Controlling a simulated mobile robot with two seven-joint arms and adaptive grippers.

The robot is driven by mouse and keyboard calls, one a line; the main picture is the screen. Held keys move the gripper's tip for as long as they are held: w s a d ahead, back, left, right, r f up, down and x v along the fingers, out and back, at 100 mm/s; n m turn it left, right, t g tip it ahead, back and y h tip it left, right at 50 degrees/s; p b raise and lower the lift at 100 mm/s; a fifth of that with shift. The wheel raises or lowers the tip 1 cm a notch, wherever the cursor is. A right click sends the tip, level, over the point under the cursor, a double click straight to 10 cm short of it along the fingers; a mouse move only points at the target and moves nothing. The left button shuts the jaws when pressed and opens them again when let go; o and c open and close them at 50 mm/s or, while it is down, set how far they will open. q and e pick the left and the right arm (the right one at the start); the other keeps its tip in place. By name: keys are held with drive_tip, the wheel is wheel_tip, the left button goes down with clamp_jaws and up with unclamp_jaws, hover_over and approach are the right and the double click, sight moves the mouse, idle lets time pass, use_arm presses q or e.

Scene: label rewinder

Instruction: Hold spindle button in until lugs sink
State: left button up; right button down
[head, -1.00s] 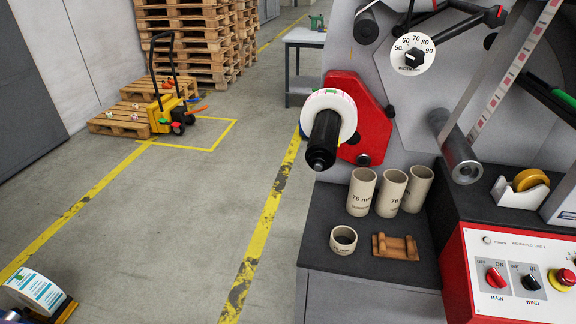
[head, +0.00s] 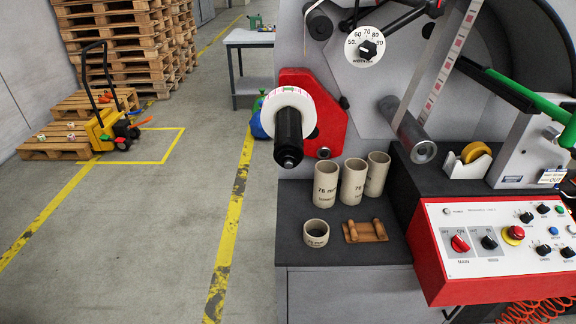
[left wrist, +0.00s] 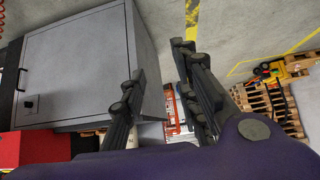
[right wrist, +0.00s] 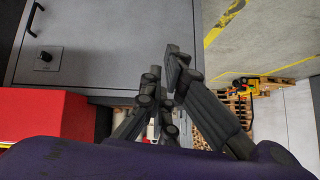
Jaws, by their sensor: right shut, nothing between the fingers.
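The black spindle (head: 288,135) sticks out of the red plate (head: 325,118) on the machine in the head view. A white roll (head: 289,96) with a pink-marked edge sits around its inner part. The spindle's front end (head: 289,161) shows a small round knob or button; its depth is too small to judge. I cannot make out the lugs. My left gripper (left wrist: 160,62) is open and empty in the left wrist view. My right gripper (right wrist: 164,68) is shut and empty in the right wrist view. Neither gripper shows in the head view or touches the spindle.
A control panel (head: 500,245) juts out at right. A grey cabinet (left wrist: 80,70) lies near the left gripper.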

sight(289, 164)
drive_tip(key=w+a+r+m+t+y, duration=0.3)
drive_tip(key=w+a+r+m, duration=0.2)
drive_tip(key=w+r, duration=0.45)
drive_tip(key=w+a+r+m+t+y, duration=0.25)
drive_tip(key=w+a+r+m, duration=0.3)
drive_tip(key=w+r, duration=0.4)
use_arm(q)
drive_tip(key=shift+a+f+b, duration=0.2)
drive_tip(key=shift+f+b, duration=0.2)
drive_tip(key=shift+b, duration=0.05)
use_arm(e)
drive_tip(key=a+r+m+y, duration=0.4)
drive_tip(key=r+m, duration=0.1)
drive_tip(key=r, duration=0.6)
drive_tip(key=a+r+m+y, duration=0.3)
drive_tip(key=r+m+y, duration=0.1)
drive_tip(key=r, duration=0.8)
drive_tip(key=shift+w+a+r+m+t, duration=0.25)
drive_tip(key=shift+w+a+m+t, duration=0.15)
drive_tip(key=shift+m, duration=0.35)
use_arm(q)
drive_tip(key=shift+s+a+f+b, duration=0.3)
drive_tip(key=shift+a+f+b, duration=0.1)
drive_tip(key=shift+f+b, duration=0.3)
use_arm(e)
drive_tip(key=w, duration=0.9)
